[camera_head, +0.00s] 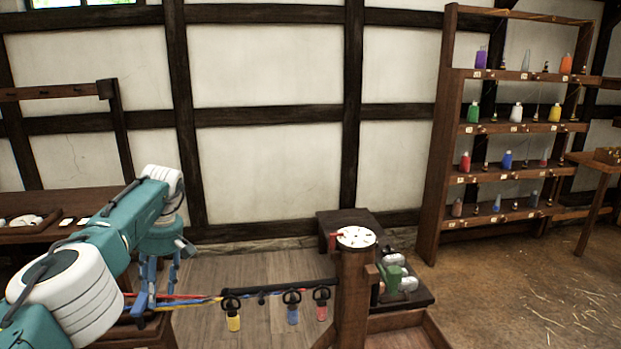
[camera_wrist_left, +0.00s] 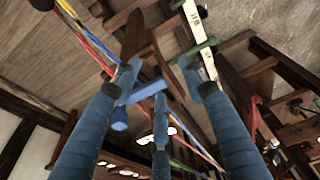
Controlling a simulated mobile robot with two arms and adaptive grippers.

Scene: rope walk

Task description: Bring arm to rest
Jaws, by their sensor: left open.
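My left arm (camera_head: 130,220) reaches in from the left in the head view, with its blue-fingered gripper (camera_head: 150,292) pointing down. The gripper is beside the red, yellow and blue strands (camera_head: 185,302); the head view does not show whether it touches them. In the left wrist view the blue fingers (camera_wrist_left: 158,88) are spread apart. The strands (camera_wrist_left: 85,38) run diagonally behind the fingers there. A short blue piece (camera_wrist_left: 148,91) shows between the fingertips; I cannot tell whether it is part of the gripper. My right gripper is not in view.
A wooden post (camera_head: 355,295) with a white disc (camera_head: 356,237) on top stands right of the strands. Yellow (camera_head: 233,322), blue (camera_head: 293,314) and red (camera_head: 321,310) weights hang beside it. A shelf (camera_head: 447,140) of coloured bottles stands at right. A table (camera_head: 75,205) stands behind my arm.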

